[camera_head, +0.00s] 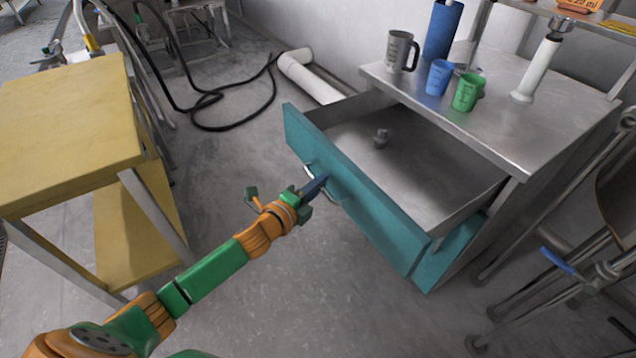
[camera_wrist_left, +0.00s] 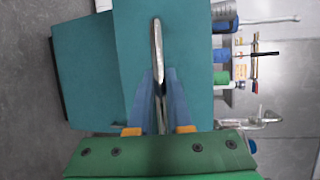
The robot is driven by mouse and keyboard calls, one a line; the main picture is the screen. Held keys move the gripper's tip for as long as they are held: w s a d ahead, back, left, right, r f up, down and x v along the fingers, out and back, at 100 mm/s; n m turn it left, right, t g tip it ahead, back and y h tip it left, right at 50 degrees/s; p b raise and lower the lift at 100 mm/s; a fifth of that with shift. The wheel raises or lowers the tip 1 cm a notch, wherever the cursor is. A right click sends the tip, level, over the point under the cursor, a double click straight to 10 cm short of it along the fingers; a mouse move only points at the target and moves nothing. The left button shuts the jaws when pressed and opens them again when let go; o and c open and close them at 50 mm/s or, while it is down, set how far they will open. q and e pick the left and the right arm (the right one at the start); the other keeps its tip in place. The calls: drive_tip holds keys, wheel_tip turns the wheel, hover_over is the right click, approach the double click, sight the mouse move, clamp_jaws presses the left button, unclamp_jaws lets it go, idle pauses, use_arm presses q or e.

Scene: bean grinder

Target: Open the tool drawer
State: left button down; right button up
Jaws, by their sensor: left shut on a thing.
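The tool drawer (camera_head: 362,196) has a teal front and a grey metal inside, and it stands well out of the metal cabinet. My left gripper (camera_head: 318,184) is at the drawer front, shut on the metal drawer handle (camera_head: 333,197). In the left wrist view the blue fingers (camera_wrist_left: 160,100) close around the handle (camera_wrist_left: 157,55), which stands out from the teal front (camera_wrist_left: 190,60). The handle part between the fingers is mostly hidden. My right gripper is in neither view.
On the cabinet top (camera_head: 500,125) stand a grey mug (camera_head: 398,52), a blue cup (camera_head: 439,77), a green cup (camera_head: 467,93) and a white cylinder tool (camera_head: 538,70). A yellow table (camera_head: 70,120) is at left. A stool (camera_head: 600,200) is at right.

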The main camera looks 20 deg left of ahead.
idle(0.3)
use_arm(q)
drive_tip(key=c, duration=0.8)
unclamp_jaws()
drive_tip(key=shift+c, duration=0.2)
drive_tip(key=p+v, duration=0.1)
drive_tip(key=v, duration=0.6)
